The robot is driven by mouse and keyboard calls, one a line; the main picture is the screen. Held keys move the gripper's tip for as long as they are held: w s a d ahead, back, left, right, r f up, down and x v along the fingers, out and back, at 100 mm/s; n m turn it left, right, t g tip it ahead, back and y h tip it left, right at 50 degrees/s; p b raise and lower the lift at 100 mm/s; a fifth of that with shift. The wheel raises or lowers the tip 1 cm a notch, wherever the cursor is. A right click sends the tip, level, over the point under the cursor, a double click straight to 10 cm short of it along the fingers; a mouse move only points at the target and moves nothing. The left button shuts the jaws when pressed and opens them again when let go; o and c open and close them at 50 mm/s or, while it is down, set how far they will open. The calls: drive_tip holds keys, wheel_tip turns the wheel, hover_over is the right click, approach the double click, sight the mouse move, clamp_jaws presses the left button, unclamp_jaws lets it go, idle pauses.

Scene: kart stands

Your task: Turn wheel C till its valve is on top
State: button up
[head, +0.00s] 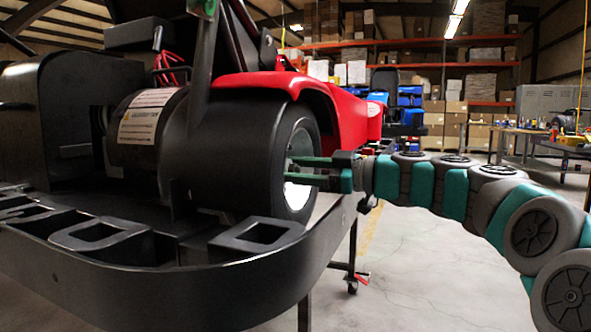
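A kart wheel with a wide black tyre (235,150) and a pale metal rim (297,197) is mounted on the near right end of a kart. No letter shows on it, so I cannot tell whether it is wheel C. I cannot make out its valve; part of the rim face is turned away or behind my fingers. My gripper (289,169) reaches in from the right. Its two teal fingers are apart, one above the other, with their tips at the rim face. Nothing clearly shows between them, and I cannot tell whether they touch the rim.
The kart has red bodywork (345,112) and a black curved bumper (200,293) below the wheel. A stand leg with a caster (352,286) is under it. Shelves of boxes (480,83) and a workbench (540,133) stand far behind. The floor at right is clear.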

drive_tip(key=shift+c, duration=0.2)
clamp_jaws()
idle(0.3)
idle(0.3)
